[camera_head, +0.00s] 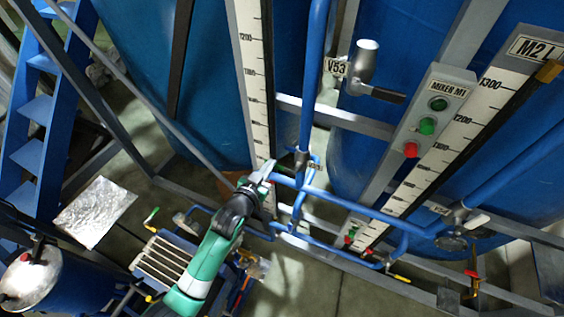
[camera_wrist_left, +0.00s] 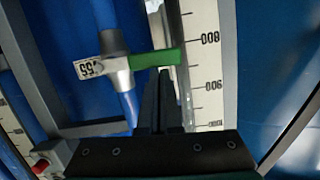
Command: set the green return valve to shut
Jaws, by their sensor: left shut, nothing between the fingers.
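In the left wrist view a green valve handle (camera_wrist_left: 155,59) sticks out to the right from a grey valve body (camera_wrist_left: 115,58) on a blue pipe. A white tag, partly readable upside down, sits on its left. My left gripper (camera_wrist_left: 166,76) is shut and empty, its fingertips just below the handle in the picture. I cannot tell whether they touch it. In the head view my left gripper (camera_head: 266,167) is beside the blue pipework near a small grey valve (camera_head: 302,158); the green handle is not clear there. My right gripper is not in view.
Blue pipes (camera_head: 350,207) and grey frame bars surround the gripper. White level scales (camera_head: 250,75) stand close by, with blue tanks (camera_head: 150,60) behind. A mixer button box (camera_head: 432,118) and the V53 valve (camera_head: 365,65) are to the right.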

